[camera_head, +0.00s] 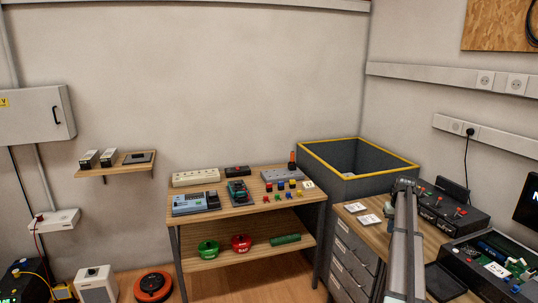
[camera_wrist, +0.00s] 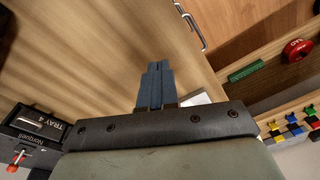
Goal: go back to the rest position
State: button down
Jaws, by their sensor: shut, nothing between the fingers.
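My gripper (camera_wrist: 158,85) is shut, its two dark fingers together with nothing between them. In the wrist view it hangs over the bare wooden top of the drawer bench (camera_wrist: 80,50). A white card (camera_wrist: 195,97) is partly hidden behind the fingers and gripper body. In the head view my arm reaches up from the lower edge over the right side of the drawer bench (camera_head: 348,217); the fingertips cannot be made out there.
A dark device labelled Norquell (camera_wrist: 35,135) is close at the left in the wrist view. In the head view, a grey bin with a yellow rim (camera_head: 350,187) stands behind the bench. The two-level table (camera_head: 188,216) at left holds several devices and coloured parts.

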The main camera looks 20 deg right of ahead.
jog(key=a+f+n+g+y, duration=0.1)
jog(key=a+f, duration=1.7)
jog(key=a, duration=0.2)
jog(key=s+a+f+n+g, duration=0.1)
jog(key=s+a+f, duration=0.5)
jog(key=a+f, duration=0.25)
jog(key=s+a+f+n+g, duration=0.1)
jog(key=s+a+f+g, duration=0.1)
jog(key=s+a+f, duration=0.6)
jog(key=s+a+f+n+g, duration=0.1)
jog(key=s+a+f, duration=0.3)
jog(key=s+a, duration=0.35)
jog(key=s+a+f+g, duration=0.1)
jog(key=s+a+f, duration=0.4)
jog(key=a, duration=0.4)
jog(key=s+a+g, duration=0.1)
jog(key=s+a, duration=0.2)
jog(key=s, duration=0.7)
jog(key=s+a+n+g+h, duration=0.1)
jog(key=s+a, duration=0.3)
jog(key=s, duration=0.7)
jog(key=shift+s+f, duration=0.15)
jog(key=shift+f, duration=0.25)
jog(key=shift+a, duration=0.1)
